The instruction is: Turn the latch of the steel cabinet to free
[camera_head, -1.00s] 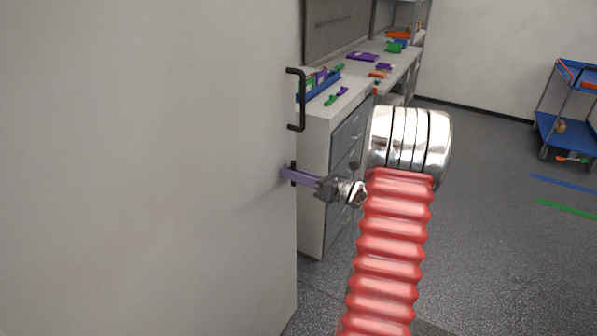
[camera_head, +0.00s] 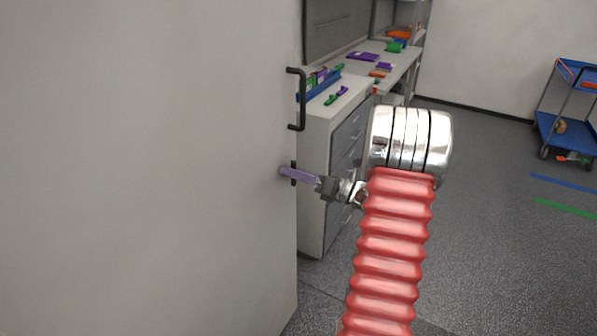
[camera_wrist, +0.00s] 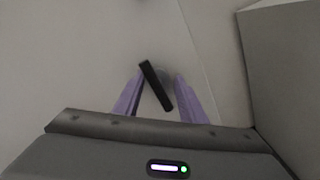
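The steel cabinet (camera_head: 150,170) is a pale wall filling the left of the head view. Its latch (camera_wrist: 156,86) is a short black bar, tilted in the wrist view with its upper end to the left, by a round grey base. The latch also shows in the head view (camera_head: 293,167), partly hidden by my gripper (camera_head: 287,173). My gripper's two purple fingers (camera_wrist: 158,92) stand apart, one on each side of the latch. The bar's ends lie close to the fingers; I cannot tell whether they touch.
A black handle (camera_head: 301,99) stands out from the cabinet above the latch. A grey drawer unit (camera_head: 317,137) and a workbench with coloured parts are behind. A blue cart (camera_head: 562,125) stands far right. The floor between is mostly clear.

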